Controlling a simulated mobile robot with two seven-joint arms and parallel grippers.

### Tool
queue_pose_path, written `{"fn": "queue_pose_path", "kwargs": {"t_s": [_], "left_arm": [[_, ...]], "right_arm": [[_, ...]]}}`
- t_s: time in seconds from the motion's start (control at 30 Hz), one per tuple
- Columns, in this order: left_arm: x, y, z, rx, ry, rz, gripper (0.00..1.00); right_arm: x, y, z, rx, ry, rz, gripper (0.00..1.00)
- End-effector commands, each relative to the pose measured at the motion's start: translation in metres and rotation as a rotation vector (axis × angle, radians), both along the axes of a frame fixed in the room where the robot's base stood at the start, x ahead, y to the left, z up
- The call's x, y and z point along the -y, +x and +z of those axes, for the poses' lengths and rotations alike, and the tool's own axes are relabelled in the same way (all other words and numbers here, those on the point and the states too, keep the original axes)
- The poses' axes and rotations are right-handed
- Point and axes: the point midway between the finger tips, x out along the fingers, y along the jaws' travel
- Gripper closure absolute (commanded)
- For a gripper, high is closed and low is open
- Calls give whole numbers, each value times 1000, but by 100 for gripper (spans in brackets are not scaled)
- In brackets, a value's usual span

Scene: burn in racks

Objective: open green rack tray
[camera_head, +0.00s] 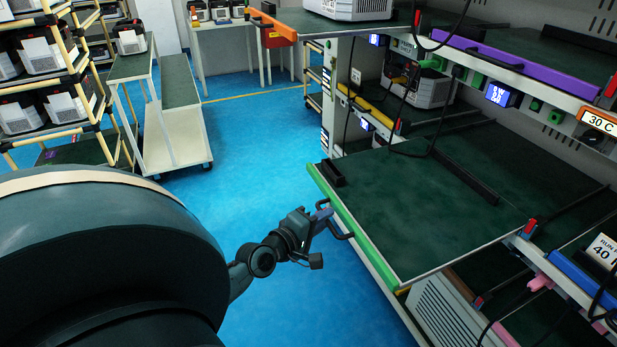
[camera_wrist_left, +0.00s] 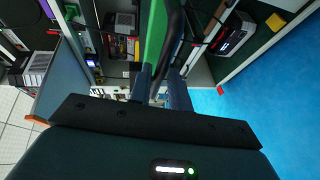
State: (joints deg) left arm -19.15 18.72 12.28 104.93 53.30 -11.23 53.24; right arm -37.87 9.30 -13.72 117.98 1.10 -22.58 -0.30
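The green rack tray (camera_head: 430,205) has a dark green top and a bright green front edge (camera_head: 352,232). It stands pulled out from the rack over the aisle. A black handle (camera_head: 343,226) sticks out from its front edge. My left gripper (camera_head: 325,214) is at this handle. In the left wrist view the green edge (camera_wrist_left: 155,35) and the dark handle (camera_wrist_left: 172,50) show ahead, and the handle runs between the two fingers (camera_wrist_left: 160,88), which look closed on it. The fingertips' contact is partly hidden. My right gripper is not in view.
Trays with purple (camera_head: 480,50), yellow (camera_head: 366,105), orange (camera_head: 272,26) and blue (camera_head: 580,277) edges are on the rack around it. Black cables hang over the green tray. The blue floor (camera_head: 245,150) in front is clear. Carts and a shelf (camera_head: 50,80) stand at the left.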

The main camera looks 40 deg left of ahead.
Motion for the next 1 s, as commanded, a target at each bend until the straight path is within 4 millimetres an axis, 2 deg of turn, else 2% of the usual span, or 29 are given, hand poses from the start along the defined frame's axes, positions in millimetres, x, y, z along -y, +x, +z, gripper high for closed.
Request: {"fn": "queue_pose_path", "kwargs": {"t_s": [0.6,0.8,1.0], "left_arm": [[1,-107,17,-5,1,-1,81],[0,-123,21,-4,1,1,81],[0,-127,23,-2,0,1,81]], "right_arm": [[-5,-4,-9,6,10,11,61],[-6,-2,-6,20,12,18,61],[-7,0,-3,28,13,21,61]]}}
